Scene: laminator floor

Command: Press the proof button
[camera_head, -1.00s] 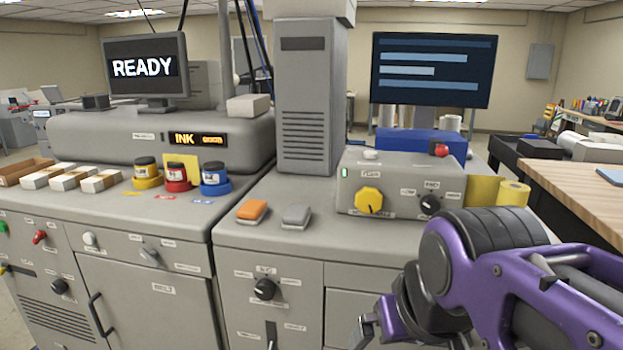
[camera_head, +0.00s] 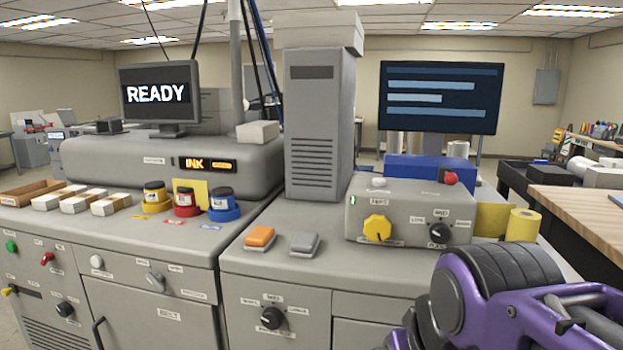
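No label reading "proof" can be made out, so I cannot tell which control is the proof button. The grey control box (camera_head: 405,212) on the right cabinet carries a yellow knob (camera_head: 377,228), a black knob (camera_head: 438,233), a white button (camera_head: 378,182) on top and a small green light (camera_head: 352,199). A red button (camera_head: 450,178) shows at its top rear edge. My purple and black arm is at the lower right, in front of the box. Only a sliver of my gripper (camera_head: 383,347) shows at the bottom edge, apart from the controls; its fingers are cut off.
Ink pots, including a blue one (camera_head: 222,205), stand to the left. A tall grey column (camera_head: 318,130) rises behind. A yellow roll (camera_head: 522,226) stands right of the box. A monitor (camera_head: 157,94) reads READY.

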